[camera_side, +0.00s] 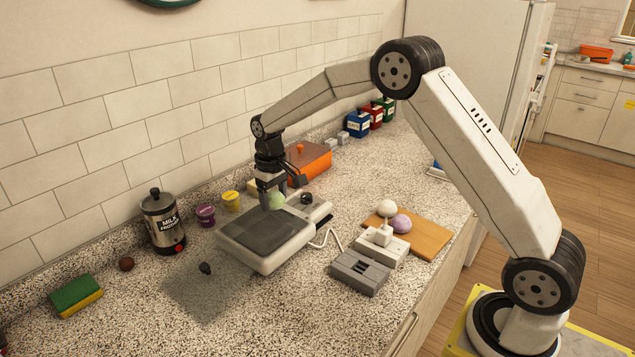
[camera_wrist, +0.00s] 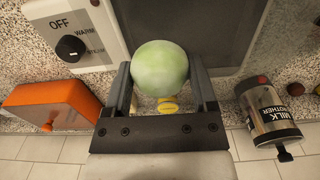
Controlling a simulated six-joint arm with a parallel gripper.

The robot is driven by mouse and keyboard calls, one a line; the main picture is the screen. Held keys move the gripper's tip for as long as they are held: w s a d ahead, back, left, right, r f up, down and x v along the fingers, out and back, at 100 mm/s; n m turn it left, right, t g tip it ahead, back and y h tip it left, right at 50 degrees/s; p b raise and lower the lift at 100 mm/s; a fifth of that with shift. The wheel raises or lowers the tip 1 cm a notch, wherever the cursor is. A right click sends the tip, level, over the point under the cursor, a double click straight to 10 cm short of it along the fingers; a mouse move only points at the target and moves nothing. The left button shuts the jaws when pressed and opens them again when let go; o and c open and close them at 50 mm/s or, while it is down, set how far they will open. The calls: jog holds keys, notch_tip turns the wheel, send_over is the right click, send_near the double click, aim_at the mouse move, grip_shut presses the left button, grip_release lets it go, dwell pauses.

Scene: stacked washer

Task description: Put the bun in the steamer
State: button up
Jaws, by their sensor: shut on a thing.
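My gripper (camera_side: 270,188) is shut on a pale green round bun (camera_side: 277,201). In the wrist view the bun (camera_wrist: 160,67) sits between the two dark fingers of my gripper (camera_wrist: 161,90). The steamer (camera_side: 255,257) is a low white appliance with a dark flat top, and the bun is above its back part. In the wrist view its white panel (camera_wrist: 97,15) carries a dark knob (camera_wrist: 70,48), OFF and WARM labels and a third label partly cut off. Whether the bun touches the steamer, I cannot tell.
A see-through lid (camera_side: 205,295) with a black knob appears to lie on the counter in front of the steamer. A white ball (camera_side: 387,208) and a purple ball (camera_side: 401,224) are near a wooden board (camera_side: 430,240). A milk frother (camera_side: 163,222) and orange box (camera_side: 312,163) stand near the wall.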

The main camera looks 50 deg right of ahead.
aim_at(274, 208)
jog(key=shift+w+f, duration=0.2)
jog(key=shift+f, duration=1.55)
jog(key=o, duration=1)
jog(key=shift+f, duration=0.1)
notch_tip(274, 208, up, 12)
jog(key=shift+r, duration=0.15)
jog(key=shift+s, duration=0.1)
jog(key=s+a+f+t, duration=0.1)
jog(key=s+f, duration=0.3)
jog(key=s, duration=0.9)
jog(key=s+a+f+t, duration=0.1)
jog(key=s+a+f, duration=0.2)
jog(key=s, duration=0.9)
jog(key=shift+s+a+f+t, duration=0.2)
jog(key=shift+s+f+t, duration=0.15)
jog(key=shift+f, duration=0.3)
